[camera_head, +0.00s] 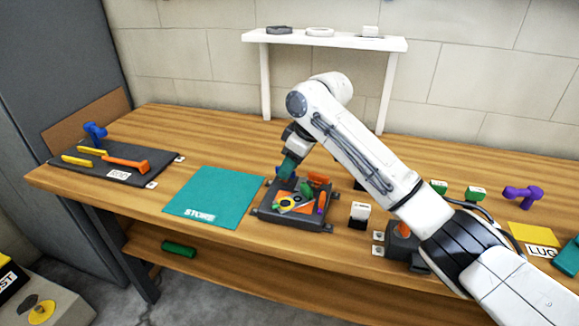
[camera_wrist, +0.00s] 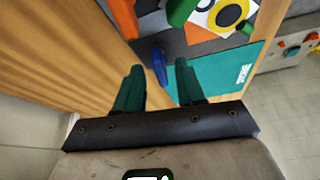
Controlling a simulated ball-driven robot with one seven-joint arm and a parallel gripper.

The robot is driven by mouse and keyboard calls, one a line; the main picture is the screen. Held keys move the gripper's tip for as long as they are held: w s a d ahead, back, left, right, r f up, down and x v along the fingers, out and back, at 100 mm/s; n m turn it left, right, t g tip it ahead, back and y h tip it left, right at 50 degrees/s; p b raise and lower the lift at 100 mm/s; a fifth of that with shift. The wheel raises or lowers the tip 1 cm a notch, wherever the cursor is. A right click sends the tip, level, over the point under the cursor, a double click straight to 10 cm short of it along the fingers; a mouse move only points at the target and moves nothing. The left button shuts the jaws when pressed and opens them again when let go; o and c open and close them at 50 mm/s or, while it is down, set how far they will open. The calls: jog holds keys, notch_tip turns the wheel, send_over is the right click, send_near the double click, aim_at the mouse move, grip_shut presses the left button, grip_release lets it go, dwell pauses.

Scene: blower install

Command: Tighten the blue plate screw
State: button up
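The blue plate screw (camera_wrist: 160,67) stands at the edge of the dark fixture in the wrist view, in the gap between my fingertips. In the head view I cannot make it out clearly behind my fingers. My gripper (camera_wrist: 158,74) is open; its two green fingers are apart, with visible space beside the screw. Whether either finger touches it, I cannot tell. In the head view my gripper (camera_head: 287,169) points down at the back left of the dark fixture (camera_head: 290,222). The fixture carries an orange-and-white plate with yellow, green, orange and purple parts.
A teal mat (camera_head: 212,195) lies left of the fixture. A dark tray (camera_head: 112,165) with blue, yellow and orange tools is at far left. A white shelf (camera_head: 325,41) stands behind. Right of my arm are a purple tool (camera_head: 523,194) and a yellow card (camera_head: 530,236).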

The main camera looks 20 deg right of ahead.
jog(key=shift+w+a+f, duration=0.1)
jog(key=shift+f, duration=0.3)
grip_shut()
